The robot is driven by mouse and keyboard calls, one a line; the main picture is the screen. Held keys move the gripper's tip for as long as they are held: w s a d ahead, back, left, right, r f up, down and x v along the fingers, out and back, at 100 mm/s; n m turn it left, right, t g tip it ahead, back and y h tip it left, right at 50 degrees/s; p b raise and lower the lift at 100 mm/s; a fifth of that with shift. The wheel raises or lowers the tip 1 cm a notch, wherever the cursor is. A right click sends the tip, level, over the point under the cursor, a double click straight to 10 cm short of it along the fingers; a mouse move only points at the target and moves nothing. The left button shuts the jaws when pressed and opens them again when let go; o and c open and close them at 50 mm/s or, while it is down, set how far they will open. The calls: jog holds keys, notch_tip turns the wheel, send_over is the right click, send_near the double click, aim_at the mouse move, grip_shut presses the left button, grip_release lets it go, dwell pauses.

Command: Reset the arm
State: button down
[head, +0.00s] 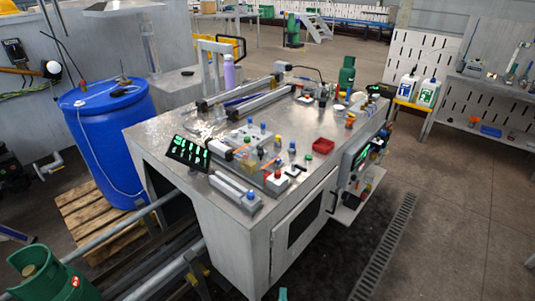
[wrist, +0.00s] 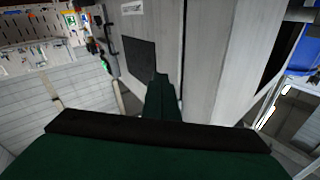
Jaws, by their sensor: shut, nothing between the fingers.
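My gripper (wrist: 161,82) shows in the wrist view as dark green fingers close together at the middle, above the wide green and black palm at the bottom. It is shut with nothing between the fingers. It points toward the grey side of the metal workbench (wrist: 140,20), apart from it as far as I can tell. In the head view only a small green tip shows at the bottom edge, and the rest of my arm is out of view. The workbench (head: 160,150) stands in the middle there, its top covered with conveyor parts.
A blue barrel (head: 115,140) on a wooden pallet (head: 85,215) stands left of the bench. A green gas cylinder (head: 50,275) is at bottom left beside metal rails. Floor right of the bench is clear, with a drain grate (head: 385,245).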

jog(key=s+a+r+g, duration=0.1)
jog(key=s+a+r, duration=0.25)
jog(key=s, duration=0.75)
jog(key=s+a+r+g, duration=0.1)
jog(key=s+a+r, duration=0.3)
jog(key=s, duration=0.6)
jog(key=s+d+r+n+g+y, duration=0.1)
jog(key=s+d+r+n, duration=0.1)
jog(key=s+r, duration=1.3)
jog(key=shift+s+r+n+g+y, duration=0.3)
jog(key=shift+s+r+n+g, duration=0.15)
jog(key=shift+n, duration=0.15)
jog(key=shift+w, duration=0.2)
